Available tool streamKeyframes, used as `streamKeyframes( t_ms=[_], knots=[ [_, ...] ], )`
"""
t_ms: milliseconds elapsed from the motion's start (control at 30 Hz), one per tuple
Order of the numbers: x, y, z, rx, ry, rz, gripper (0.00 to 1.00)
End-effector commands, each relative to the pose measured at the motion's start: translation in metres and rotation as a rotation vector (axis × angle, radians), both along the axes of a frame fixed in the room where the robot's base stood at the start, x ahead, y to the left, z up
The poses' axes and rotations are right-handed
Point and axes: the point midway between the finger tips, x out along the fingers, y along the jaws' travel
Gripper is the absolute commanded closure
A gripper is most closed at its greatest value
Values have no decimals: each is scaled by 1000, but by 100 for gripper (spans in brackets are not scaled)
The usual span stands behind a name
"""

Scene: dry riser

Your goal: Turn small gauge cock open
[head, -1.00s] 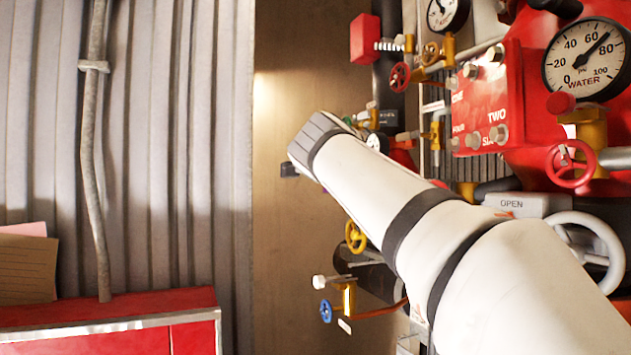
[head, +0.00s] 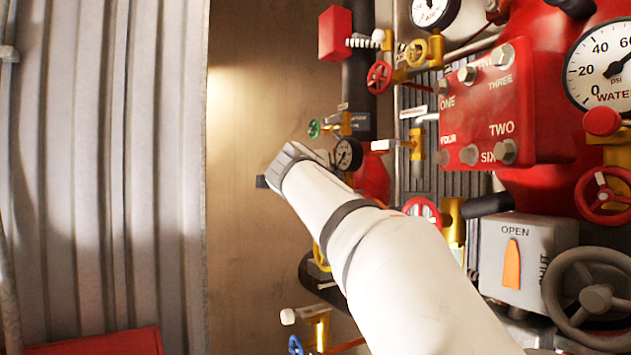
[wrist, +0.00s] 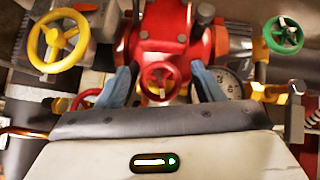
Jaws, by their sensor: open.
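In the wrist view, the two blue fingers of my gripper (wrist: 163,75) stand apart, one on each side of a small red handwheel (wrist: 160,80). The wheel sits in front of a red valve body (wrist: 160,30). I cannot tell whether the fingers touch it, or whether it is the gauge cock. A small white-faced gauge (wrist: 230,84) shows right of the right finger, partly hidden. In the head view, a small dark-rimmed gauge (head: 347,154) is just beyond my arm's end. My gripper is mostly hidden there behind the arm.
In the wrist view, a yellow handwheel (wrist: 59,41) is at upper left and a green one (wrist: 283,35) at upper right. In the head view, a red numbered plate (head: 487,115), a large water gauge (head: 603,65) and a grey OPEN box (head: 522,260) crowd the right.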

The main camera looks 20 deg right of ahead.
Motion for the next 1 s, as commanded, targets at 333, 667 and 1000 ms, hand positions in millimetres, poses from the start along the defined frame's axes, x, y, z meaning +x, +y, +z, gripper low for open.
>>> streamKeyframes(
  t_ms=[333, 667, 1000],
  knots=[
    [5, -2, -1, 0, -1, 3, 39],
    [5, -2, -1, -1, 0, 3, 65],
    [5, -1, -1, 0, 2, 4, 84]
  ],
)
